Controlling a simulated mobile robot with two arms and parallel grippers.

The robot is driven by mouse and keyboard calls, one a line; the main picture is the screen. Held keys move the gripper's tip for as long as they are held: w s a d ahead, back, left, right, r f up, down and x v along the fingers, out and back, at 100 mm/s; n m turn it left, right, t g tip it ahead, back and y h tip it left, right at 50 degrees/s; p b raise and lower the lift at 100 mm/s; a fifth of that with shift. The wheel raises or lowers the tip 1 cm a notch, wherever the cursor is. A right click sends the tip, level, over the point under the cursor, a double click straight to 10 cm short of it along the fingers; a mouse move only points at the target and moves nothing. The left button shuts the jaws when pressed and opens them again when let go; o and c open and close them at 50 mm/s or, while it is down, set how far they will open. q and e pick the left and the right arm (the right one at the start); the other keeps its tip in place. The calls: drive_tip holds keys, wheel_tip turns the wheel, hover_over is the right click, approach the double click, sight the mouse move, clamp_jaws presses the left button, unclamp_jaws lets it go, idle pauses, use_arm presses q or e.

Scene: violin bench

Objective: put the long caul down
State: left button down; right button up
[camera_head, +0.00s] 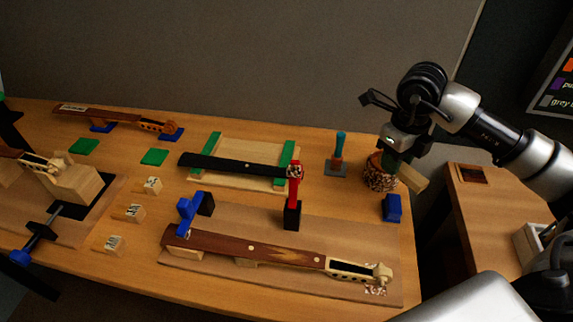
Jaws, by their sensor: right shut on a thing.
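My right gripper (392,152) is at the right end of the bench, above and beside a round, brown, rough-textured holder (380,175). It is shut on a pale wooden bar, which looks like the long caul (413,178). The bar is tilted and sticks out to the lower right of the gripper. A green part shows between the gripper and the bar. I cannot tell whether the bar touches the holder. My left gripper is not in view.
A violin neck (250,250) lies on a brown board at the front, with a blue clamp (187,212) and a red clamp (295,190). A dark fingerboard (225,163) rests on a green-edged frame. A blue block (391,208) sits near the right edge. A teal-handled tool (340,147) stands behind.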

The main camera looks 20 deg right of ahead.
drive_tip(key=p, duration=0.3)
hover_over(333, 189)
wheel_tip(333, 189, down, 7)
drive_tip(key=shift+r, duration=0.15)
drive_tip(key=shift+a+f, duration=0.1)
drive_tip(key=shift+f, duration=0.1)
wheel_tip(333, 189, down, 4)
drive_tip(key=shift+r, duration=0.1)
drive_tip(key=shift+f, duration=0.25)
drive_tip(key=o, duration=0.9)
drive_tip(key=shift+r, duration=0.1)
